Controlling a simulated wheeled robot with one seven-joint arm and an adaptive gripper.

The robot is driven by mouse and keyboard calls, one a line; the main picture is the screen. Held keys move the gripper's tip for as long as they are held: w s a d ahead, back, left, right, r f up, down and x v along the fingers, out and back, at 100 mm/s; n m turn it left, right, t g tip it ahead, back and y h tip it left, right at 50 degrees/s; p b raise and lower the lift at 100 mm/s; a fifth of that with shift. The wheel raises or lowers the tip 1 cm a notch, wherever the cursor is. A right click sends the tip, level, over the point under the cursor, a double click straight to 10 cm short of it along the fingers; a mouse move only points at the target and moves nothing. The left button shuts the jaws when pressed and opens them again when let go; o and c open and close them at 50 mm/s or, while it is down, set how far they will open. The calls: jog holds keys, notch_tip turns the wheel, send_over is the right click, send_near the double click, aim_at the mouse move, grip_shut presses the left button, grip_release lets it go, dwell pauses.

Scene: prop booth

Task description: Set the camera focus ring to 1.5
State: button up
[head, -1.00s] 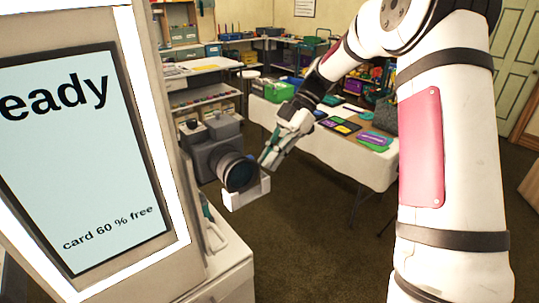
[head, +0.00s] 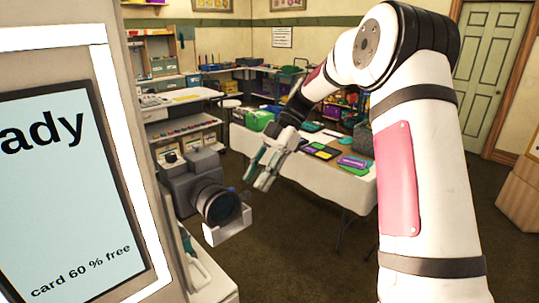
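The grey camera (head: 190,186) stands left of centre in the head view, beside the big screen. Its dark round lens (head: 218,206) points toward the lower right, with a white bracket (head: 228,229) in front of and below it. The focus ring is part of the lens barrel; its marks and setting are too small to read. My gripper (head: 259,178) is just to the right of and above the lens, its fingers pointing down. It appears apart from the lens.
A lit screen (head: 62,190) reading "card 60 % free" fills the left side. A cloth-covered table (head: 345,188) with colored flat items stands behind my gripper. Shelves (head: 185,128) stand behind the camera. Carpeted floor (head: 300,255) is clear in front of the table.

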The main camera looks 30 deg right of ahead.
jog(key=v, duration=0.8)
jog(key=shift+d+r, duration=0.15)
jog(key=shift+r, duration=0.05)
